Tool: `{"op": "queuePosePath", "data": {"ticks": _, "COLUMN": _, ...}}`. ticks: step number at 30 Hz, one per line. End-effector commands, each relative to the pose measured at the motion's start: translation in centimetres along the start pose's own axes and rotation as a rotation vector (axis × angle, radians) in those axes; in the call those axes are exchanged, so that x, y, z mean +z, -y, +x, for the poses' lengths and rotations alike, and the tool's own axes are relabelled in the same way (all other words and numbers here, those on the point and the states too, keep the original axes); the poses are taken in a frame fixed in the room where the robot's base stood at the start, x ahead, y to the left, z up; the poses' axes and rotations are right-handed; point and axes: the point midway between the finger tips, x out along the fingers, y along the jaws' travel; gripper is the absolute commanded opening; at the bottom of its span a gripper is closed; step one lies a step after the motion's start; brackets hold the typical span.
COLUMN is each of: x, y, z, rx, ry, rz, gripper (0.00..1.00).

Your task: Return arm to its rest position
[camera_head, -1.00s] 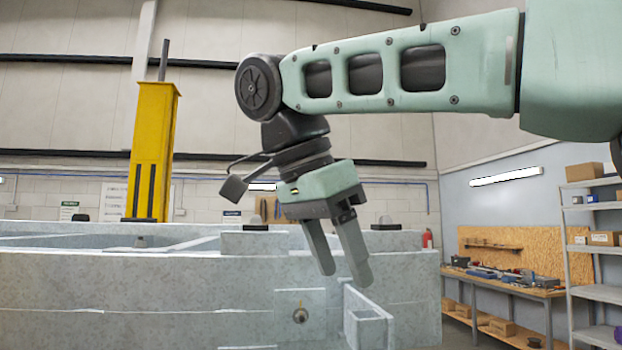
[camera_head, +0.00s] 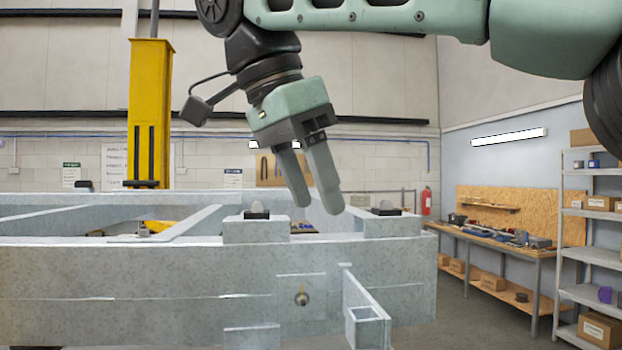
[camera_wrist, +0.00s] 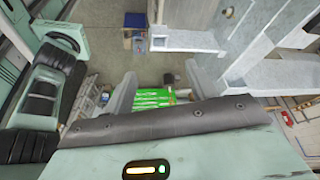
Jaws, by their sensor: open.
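My green arm reaches in from the upper right in the head view. My gripper (camera_head: 318,206) hangs below it with two grey fingers pointing down and slightly right. The fingers are apart with nothing between them. In the head view they appear above the grey trailer frame (camera_head: 130,275), near its raised block and bracket; they look clear of the metal. In the wrist view, the gripper's fingertips (camera_wrist: 158,82) show spread apart, with floor and a bright green patch beyond them. The trailer frame (camera_wrist: 265,75) is at the right in that view.
A bracket (camera_head: 365,312) juts from the frame's front. A yellow column (camera_head: 150,110) stands behind the frame at left. A workbench (camera_head: 510,255) and metal shelves (camera_head: 590,250) stand at right. Open floor lies between the frame and bench.

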Motion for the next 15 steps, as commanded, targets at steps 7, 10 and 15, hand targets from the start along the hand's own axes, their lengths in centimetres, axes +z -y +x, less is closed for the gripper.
{"op": "queuePosePath", "data": {"ticks": 7, "x": 0.0, "y": 0.0, "z": 0.1, "rx": 0.0, "ry": 0.0, "rz": -0.001, "gripper": 0.56}}
{"op": "queuePosePath", "data": {"ticks": 10, "x": 0.3, "y": 0.1, "z": 1.1, "rx": 0.001, "ry": 0.006, "rz": -0.039, "gripper": 0.56}}
{"op": "queuePosePath", "data": {"ticks": 15, "x": 2.5, "y": 0.0, "z": 7.4, "rx": -0.008, "ry": 0.058, "rz": -0.299, "gripper": 0.56}}
